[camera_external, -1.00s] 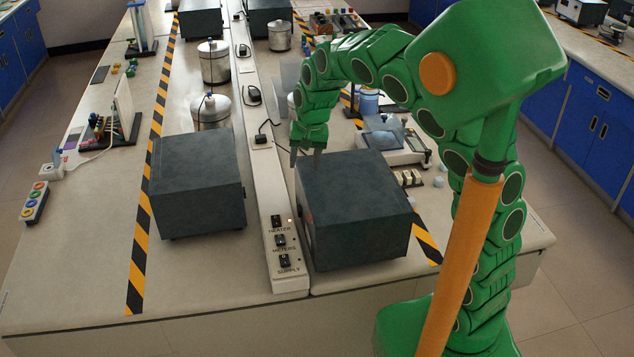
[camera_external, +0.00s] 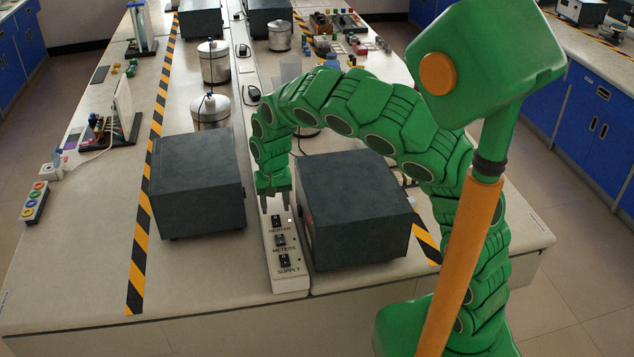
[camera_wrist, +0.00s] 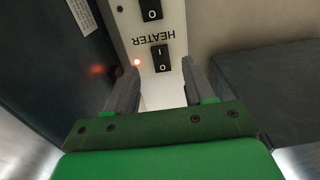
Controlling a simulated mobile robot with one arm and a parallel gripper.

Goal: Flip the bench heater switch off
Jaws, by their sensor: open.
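The heater switch (camera_external: 276,221) is a black rocker on the white switch strip (camera_external: 289,284), labelled HEATER. In the wrist view the heater switch (camera_wrist: 160,58) shows I and O marks, with a lit red lamp (camera_wrist: 137,62) beside it. I cannot tell surely which side is pressed. My gripper (camera_external: 275,209) points down just above and behind the heater switch. In the wrist view my gripper (camera_wrist: 158,85) is open, its grey fingers on either side of the strip's width, with nothing between the tips. I cannot tell whether they touch the strip.
The METERS switch (camera_external: 280,240) and SUPPLY switch (camera_external: 285,261) lie nearer the camera on the strip. A dark box (camera_external: 360,215) stands close on the right, another dark box (camera_external: 199,190) on the left. Bare bench lies between the left box and strip.

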